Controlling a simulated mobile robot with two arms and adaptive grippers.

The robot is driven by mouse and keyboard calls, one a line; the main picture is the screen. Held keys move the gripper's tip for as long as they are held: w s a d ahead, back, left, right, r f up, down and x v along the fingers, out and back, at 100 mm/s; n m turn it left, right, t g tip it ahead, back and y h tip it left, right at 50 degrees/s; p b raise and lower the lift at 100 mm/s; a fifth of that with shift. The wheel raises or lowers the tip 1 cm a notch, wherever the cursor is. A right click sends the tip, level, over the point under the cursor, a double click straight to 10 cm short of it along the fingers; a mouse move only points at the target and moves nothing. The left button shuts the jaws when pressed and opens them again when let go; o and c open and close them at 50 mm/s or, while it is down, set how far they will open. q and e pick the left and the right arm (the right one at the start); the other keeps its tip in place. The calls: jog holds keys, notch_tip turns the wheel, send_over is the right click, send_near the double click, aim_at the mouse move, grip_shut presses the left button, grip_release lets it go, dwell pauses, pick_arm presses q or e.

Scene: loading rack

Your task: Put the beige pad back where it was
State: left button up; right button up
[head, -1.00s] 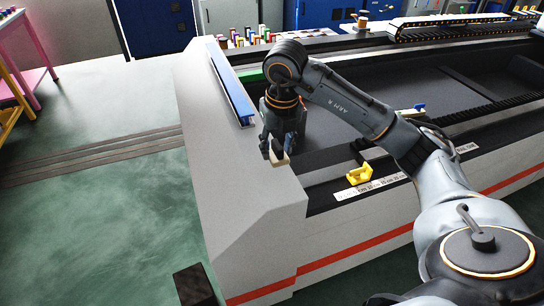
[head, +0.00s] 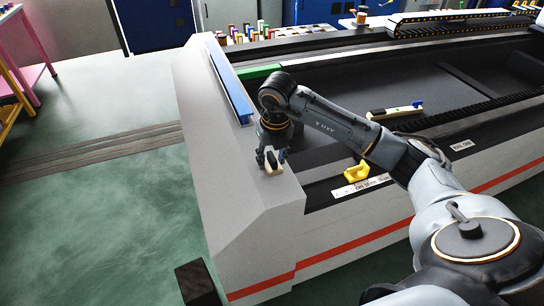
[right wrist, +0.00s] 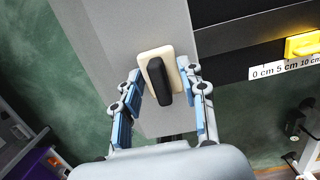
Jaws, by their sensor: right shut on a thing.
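The beige pad (head: 275,169) has a black grip (right wrist: 159,82) on top. It is at the light grey end panel (head: 225,185) of the machine, near that panel's inner edge. My right gripper (head: 268,158) points down and is shut on the pad. In the right wrist view the blue-padded fingers stand on both sides of the pad (right wrist: 174,58). The panel lies under the pad; whether the pad touches it I cannot tell. My left gripper is not in view.
A yellow block (head: 357,172) and a white ruler strip (head: 350,190) are to the right. A pale bar with a blue end (head: 394,111) lies further back. A blue rail (head: 231,85) and green strip (head: 258,72) edge the dark bed. The panel's front is clear.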

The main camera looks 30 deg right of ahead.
aim_at(274, 160)
jog(key=o, duration=1.1)
jog(key=shift+r+p, duration=0.25)
jog(key=shift+p, duration=0.1)
jog(key=shift+r, duration=0.3)
notch_tip(274, 160, up, 11)
jog(key=s+b, duration=0.1)
jog(key=s, duration=0.1)
jog(key=shift+a, duration=0.15)
